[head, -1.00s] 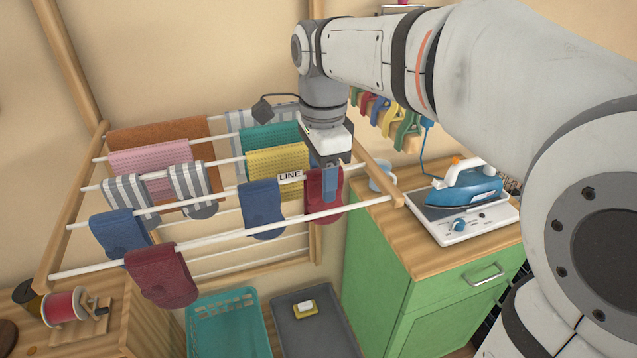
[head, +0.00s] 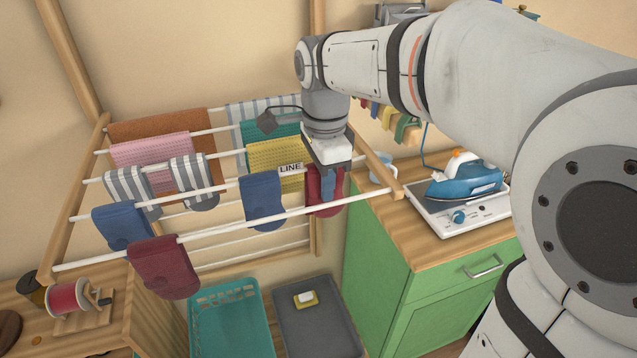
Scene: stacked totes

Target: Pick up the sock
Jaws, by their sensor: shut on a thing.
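A dark red sock (head: 313,200) hangs at the right end of a rail of the drying rack. My gripper (head: 328,188) is over it from above, with its blue-grey fingers shut on the sock. The fingers cover part of the sock, and it still hangs at the rail. A second dark red sock (head: 165,268) hangs on the front rail at left. Blue socks hang at left (head: 124,227) and in the middle (head: 262,200). Two striped grey-and-white socks hang further back, one at left (head: 128,186) and one beside it (head: 188,175).
The wooden drying rack (head: 75,205) also bears towels and a "LINE" label (head: 290,168). A green cabinet (head: 440,300) with an iron (head: 468,178) and a mug (head: 381,170) stands close at right. A teal basket (head: 228,318) and a grey tray (head: 315,330) lie below.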

